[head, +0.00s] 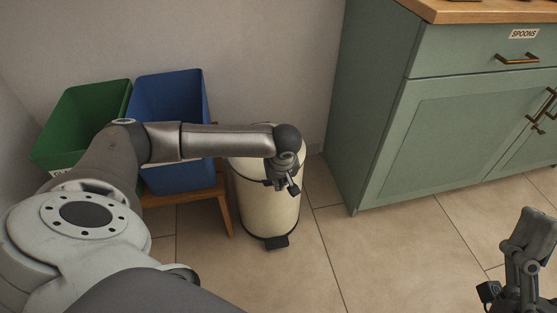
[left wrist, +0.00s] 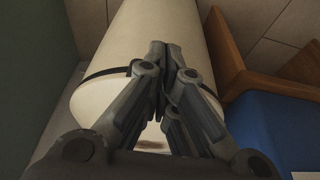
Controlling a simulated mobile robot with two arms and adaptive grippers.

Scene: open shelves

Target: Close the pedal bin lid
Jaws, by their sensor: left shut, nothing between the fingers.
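The cream pedal bin (head: 268,212) stands on the floor, with a dark band near its top and a dark pedal (head: 277,242) at its front foot. Its lid (head: 292,150) looks down on the body, but my left arm hides much of it. My left gripper (head: 286,187) is shut and empty, in front of the bin's upper part. In the left wrist view the shut fingers (left wrist: 167,50) lie across the bin (left wrist: 155,25) near its band; I cannot tell whether they touch it. My right gripper (head: 512,285) is at the lower right, well apart from the bin; its finger opening is unclear.
A green bin (head: 85,115) and a blue bin (head: 170,100) stand on a low wooden stand (head: 224,205) left of the pedal bin. A green cabinet (head: 430,140) with a wooden top is to the right. Tiled floor (head: 380,255) is clear in front.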

